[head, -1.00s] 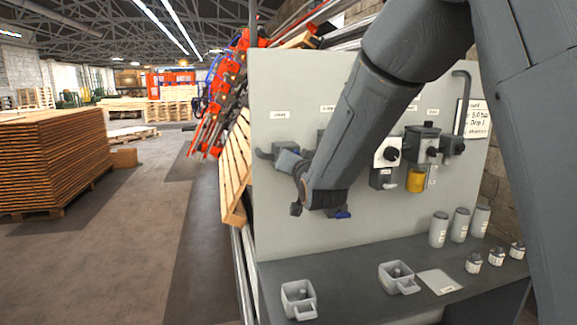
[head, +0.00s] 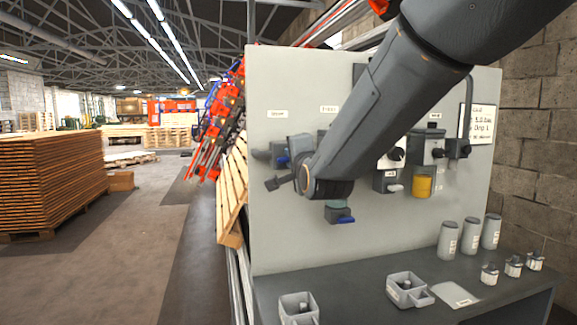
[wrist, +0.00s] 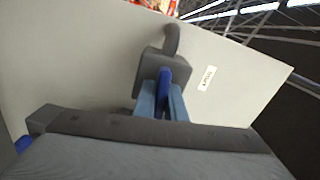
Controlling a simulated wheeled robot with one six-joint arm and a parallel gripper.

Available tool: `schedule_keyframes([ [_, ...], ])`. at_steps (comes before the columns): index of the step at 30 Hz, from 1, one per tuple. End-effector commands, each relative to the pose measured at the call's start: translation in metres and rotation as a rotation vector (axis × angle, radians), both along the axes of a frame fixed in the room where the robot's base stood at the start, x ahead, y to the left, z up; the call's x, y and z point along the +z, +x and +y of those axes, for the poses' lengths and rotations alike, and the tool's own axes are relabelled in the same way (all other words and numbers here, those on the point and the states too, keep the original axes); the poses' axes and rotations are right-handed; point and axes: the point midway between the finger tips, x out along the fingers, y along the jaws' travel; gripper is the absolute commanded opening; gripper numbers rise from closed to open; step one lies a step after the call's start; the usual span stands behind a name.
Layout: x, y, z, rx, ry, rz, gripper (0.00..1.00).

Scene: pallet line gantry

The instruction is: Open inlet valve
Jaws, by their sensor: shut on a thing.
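The inlet valve is a grey body with a pipe elbow (head: 262,155) at the left of the grey panel, under a small label. Its blue lever (head: 283,160) shows beside my gripper (head: 292,154). In the wrist view, my gripper (wrist: 164,105) has its two light-blue fingers on either side of the blue lever (wrist: 165,82), shut on it. The valve body (wrist: 152,66) and its bent pipe stand behind the fingers. The lever's exact angle is hard to tell. My wrist and forearm hide part of the panel to the right.
A lower valve with a blue handle (head: 345,219) sits below my wrist. A yellow-bowled unit (head: 422,185) and switch boxes are to the right. Grey cups (head: 408,290), canisters (head: 448,238) and small jars stand on the dark bench. A slatted pallet (head: 232,190) leans left of the panel.

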Motion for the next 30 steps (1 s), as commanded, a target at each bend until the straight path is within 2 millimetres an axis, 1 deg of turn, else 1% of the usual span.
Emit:
schedule_keyframes([
  [1, -0.0031, 0.0004, 0.0001, 0.001, 0.025, 0.007, 0.00],
  [6, -0.0030, 0.0002, 0.0002, 0.001, 0.103, 0.031, 0.00],
  [12, -0.0026, -0.0001, 0.0002, 0.001, 0.153, 0.046, 0.00],
  [27, -0.0020, -0.0002, -0.0001, 0.000, 0.169, 0.051, 0.00],
  [28, -0.0019, -0.0002, -0.0001, 0.000, 0.169, 0.051, 0.14],
  [30, -0.0020, -0.0002, -0.0001, 0.000, 0.169, 0.051, 0.26],
])
